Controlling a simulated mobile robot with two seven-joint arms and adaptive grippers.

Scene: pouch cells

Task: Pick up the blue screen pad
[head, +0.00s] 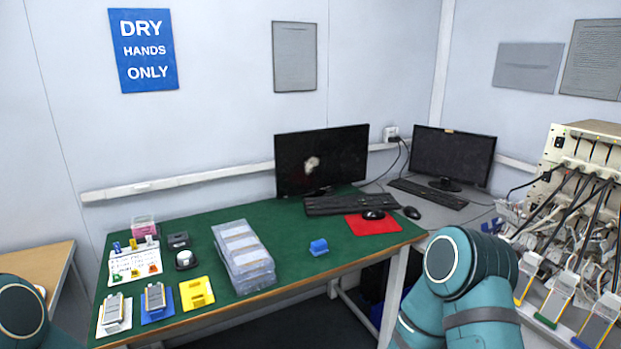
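A small blue block-like object (319,247) lies alone on the green table top (300,268), right of the stacked clear trays; it looks most like the blue screen pad. A flat blue mat (147,318) lies under a grey pouch cell (155,298) at the front left of the table. Neither of my grippers is in view. Only teal links of my arms show, at the lower left corner and at the lower right.
Stacked clear trays (241,252) stand mid-table. A yellow holder (196,293), a whiteboard (134,265) with small coloured clips, and a black-and-white round device (186,259) sit to their left. Behind are a monitor (322,160), keyboard (345,204) and red mat (373,228). A cabled rack (585,185) stands right.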

